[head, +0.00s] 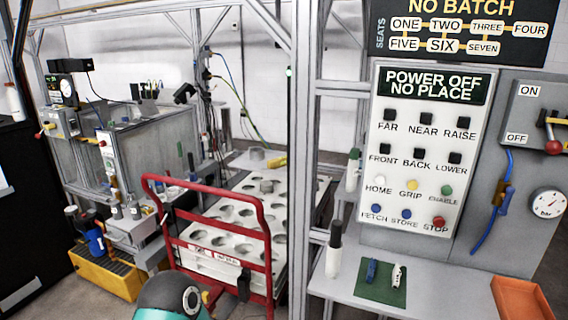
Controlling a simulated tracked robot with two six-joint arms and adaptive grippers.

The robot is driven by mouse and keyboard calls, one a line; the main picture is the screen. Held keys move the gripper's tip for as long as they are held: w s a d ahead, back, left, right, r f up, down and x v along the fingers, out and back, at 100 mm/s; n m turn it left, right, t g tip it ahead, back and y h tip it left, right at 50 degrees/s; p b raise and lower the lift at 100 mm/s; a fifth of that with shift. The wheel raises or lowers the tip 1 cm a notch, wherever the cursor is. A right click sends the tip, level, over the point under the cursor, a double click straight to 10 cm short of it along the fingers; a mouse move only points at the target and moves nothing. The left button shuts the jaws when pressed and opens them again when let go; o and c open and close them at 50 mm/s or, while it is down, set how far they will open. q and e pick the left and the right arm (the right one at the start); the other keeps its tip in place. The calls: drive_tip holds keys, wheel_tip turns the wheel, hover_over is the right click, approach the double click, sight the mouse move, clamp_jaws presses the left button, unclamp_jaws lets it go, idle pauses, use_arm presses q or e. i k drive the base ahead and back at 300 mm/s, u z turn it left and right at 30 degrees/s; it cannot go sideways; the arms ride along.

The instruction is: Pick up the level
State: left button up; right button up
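I cannot pick out the level for certain. A small yellow bar-like thing (277,162) lies at the back of the white plate with round holes, and it is too small to tell what it is. A blue piece (372,270) and a white piece (397,275) lie on a green mat on the right-hand shelf. A dark, rounded part with teal, which looks like my own arm, shows at the bottom edge. Neither of my grippers can be made out.
A red tubular frame (222,252) stands before the white plate (215,262). The button panel (428,150) reads "POWER OFF NO PLACE". A grey post stands between.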

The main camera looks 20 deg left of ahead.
sight(282, 161)
drive_tip(key=u, duration=0.35)
drive_tip(key=k, duration=1.05)
drive_tip(key=u, duration=1.4)
drive_tip(key=i, duration=1.55)
drive_tip(key=z, duration=0.5)
drive_tip(key=i, duration=1.1)
drive_tip(key=z, duration=0.7)
drive_tip(key=k, duration=0.75)
drive_tip(key=z, duration=0.15)
